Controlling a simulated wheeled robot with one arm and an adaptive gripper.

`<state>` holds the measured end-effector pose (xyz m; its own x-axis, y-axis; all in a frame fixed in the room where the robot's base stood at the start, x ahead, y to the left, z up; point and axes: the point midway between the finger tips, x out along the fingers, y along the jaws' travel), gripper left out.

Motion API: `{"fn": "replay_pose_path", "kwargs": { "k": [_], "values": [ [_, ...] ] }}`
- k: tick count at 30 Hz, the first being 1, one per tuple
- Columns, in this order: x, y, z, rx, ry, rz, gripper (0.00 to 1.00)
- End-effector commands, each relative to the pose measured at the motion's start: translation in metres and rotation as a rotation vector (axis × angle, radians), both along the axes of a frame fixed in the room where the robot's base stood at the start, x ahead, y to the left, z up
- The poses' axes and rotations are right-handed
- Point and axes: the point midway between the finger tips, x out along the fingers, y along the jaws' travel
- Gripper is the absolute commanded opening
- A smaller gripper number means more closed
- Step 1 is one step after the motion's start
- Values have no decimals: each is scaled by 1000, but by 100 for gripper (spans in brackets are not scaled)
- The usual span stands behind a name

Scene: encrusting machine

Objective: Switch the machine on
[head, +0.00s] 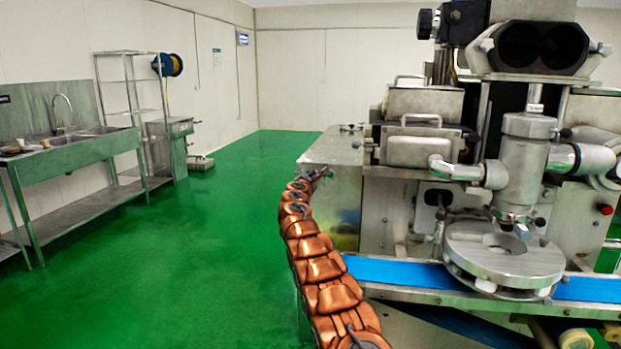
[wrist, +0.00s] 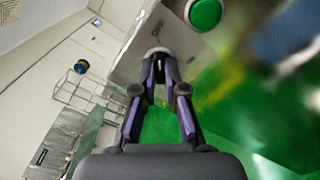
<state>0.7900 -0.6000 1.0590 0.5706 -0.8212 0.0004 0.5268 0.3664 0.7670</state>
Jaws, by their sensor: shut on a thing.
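The encrusting machine (head: 415,215) is a large metal machine in the right half of the head view. My gripper (head: 320,173) is at the machine's left side in the head view. In the wrist view, my gripper (wrist: 160,65) has its fingertips closed in on a round switch knob (wrist: 158,51) with a pale rim, on a metal panel (wrist: 140,47). The letters "OFF" show on the panel just above the knob. The fingertips hide part of the knob, and I cannot tell which way it points.
A green button (wrist: 205,14) sits on the panel to the right of the knob. A blue conveyor belt (head: 405,271) runs along the machine's front. A steel sink bench (head: 75,152) and a rack (head: 128,85) stand at the left wall. The green floor (head: 190,250) between is clear.

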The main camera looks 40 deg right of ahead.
Motion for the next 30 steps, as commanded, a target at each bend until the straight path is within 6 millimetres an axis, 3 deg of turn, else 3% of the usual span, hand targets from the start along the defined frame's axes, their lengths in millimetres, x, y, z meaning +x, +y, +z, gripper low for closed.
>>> {"fn": "replay_pose_path", "kwargs": {
  "k": [11,30],
  "values": [
    [0,0,-5,66,-92,-1,0],
    [1,1,-3,393,-560,-1,0]
  ]
}}
